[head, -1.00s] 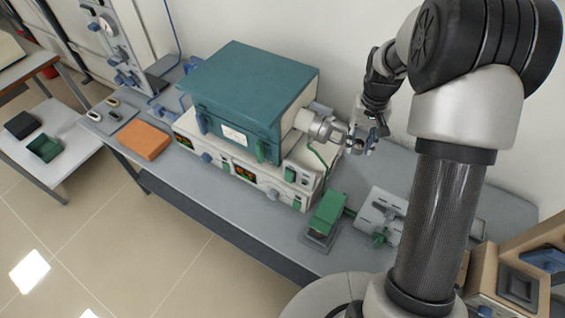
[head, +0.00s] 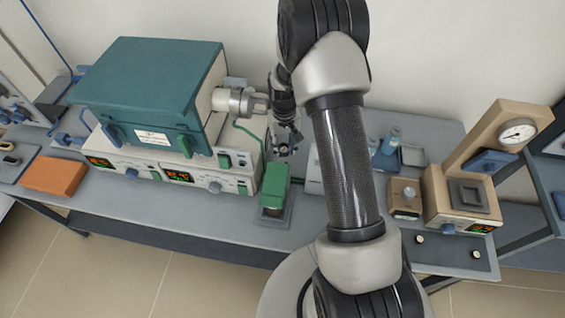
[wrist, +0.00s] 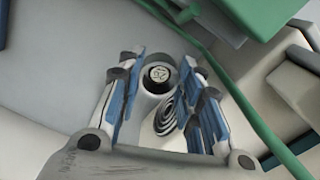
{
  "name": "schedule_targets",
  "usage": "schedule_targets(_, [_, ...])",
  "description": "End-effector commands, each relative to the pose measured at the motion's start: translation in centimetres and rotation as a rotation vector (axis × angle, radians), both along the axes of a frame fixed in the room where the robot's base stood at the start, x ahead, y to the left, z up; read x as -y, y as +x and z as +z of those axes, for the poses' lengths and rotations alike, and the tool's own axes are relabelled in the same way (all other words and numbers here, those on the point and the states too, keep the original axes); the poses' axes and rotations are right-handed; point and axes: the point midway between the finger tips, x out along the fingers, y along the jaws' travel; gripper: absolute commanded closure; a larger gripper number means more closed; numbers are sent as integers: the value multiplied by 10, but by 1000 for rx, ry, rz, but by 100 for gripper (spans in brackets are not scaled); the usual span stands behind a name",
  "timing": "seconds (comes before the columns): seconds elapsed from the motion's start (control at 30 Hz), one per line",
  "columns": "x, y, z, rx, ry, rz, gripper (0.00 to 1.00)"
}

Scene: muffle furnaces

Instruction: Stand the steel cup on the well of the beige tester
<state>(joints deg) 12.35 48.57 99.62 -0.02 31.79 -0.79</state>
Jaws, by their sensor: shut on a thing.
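The beige tester (head: 450,200) stands at the right of the bench in the head view, with a round dial on its upper arm. A dark grey square part (head: 468,195), which looks like its well, lies below a blue part; nothing is seen standing on it. My gripper (head: 284,146) is beside the teal furnace, far left of the tester. In the wrist view, my gripper (wrist: 160,85) is shut on a pale, shiny round piece with a dark marked top, apparently the steel cup (wrist: 150,98). In the head view the cup is too small to make out.
The teal furnace (head: 150,90) with its metal side tube (head: 238,100) is close left of my gripper. A green device (head: 273,185) stands below it.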

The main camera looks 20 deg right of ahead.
Motion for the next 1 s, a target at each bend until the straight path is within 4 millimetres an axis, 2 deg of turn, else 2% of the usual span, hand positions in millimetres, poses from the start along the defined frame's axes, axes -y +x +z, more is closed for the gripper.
schedule_targets(0.03, [0, -1, -16, -3, 1, 0, 92])
schedule_targets(0.1, [0, 0, -30, -1, 0, 0, 92])
schedule_targets(0.2, [0, 0, -42, -1, 0, 0, 92])
schedule_targets(0.37, [0, 0, -50, 1, 0, 0, 92])
schedule_targets(0.6, [0, 0, -85, -1, 0, 0, 92])
schedule_targets(1.0, [0, 0, -92, 1, 0, 0, 92])
